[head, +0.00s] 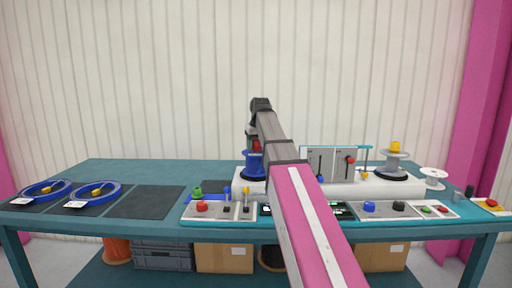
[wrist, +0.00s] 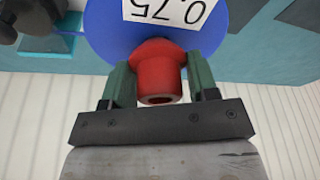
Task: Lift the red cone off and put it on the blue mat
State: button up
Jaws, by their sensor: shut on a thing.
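My gripper (wrist: 160,72) has its two green fingers shut on the sides of the red cone (wrist: 158,80). Behind the cone in the wrist view is the round blue face of a reel (wrist: 105,30) with a white 0.75 label. I cannot tell whether the cone still touches the reel. In the head view the blue reel (head: 254,166) stands upright on the left end of the white block, and my arm hides most of the gripper and cone above it.
Left on the teal table lie dark mats (head: 150,203), two with blue rings (head: 45,190). A control panel (head: 205,211) with knobs runs along the front. A grey upright panel (head: 334,165) and a grey reel with a yellow cone (head: 391,163) stand right of my arm.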

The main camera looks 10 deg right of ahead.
jog(key=shift+r, duration=0.5)
notch_tip(320, 180, up, 2)
jog(key=shift+w+r, duration=0.1)
jog(key=shift+r, duration=0.1)
jog(key=s+a+r, duration=0.7)
jog(key=s, duration=0.2)
jog(key=shift+a, duration=0.35)
jog(key=s+a+f+m+h, duration=0.1)
jog(key=s+a+f+m, duration=0.25)
jog(key=a+f, duration=1.45)
send_over(221, 197)
jog(key=s, duration=0.1)
jog(key=shift+m, duration=0.45)
jog(key=f, duration=0.8)
jog(key=shift+s+a, duration=0.15)
jog(key=shift+a, duration=0.05)
jog(key=shift+f, duration=2.05)
jog(key=shift+f, duration=0.15)
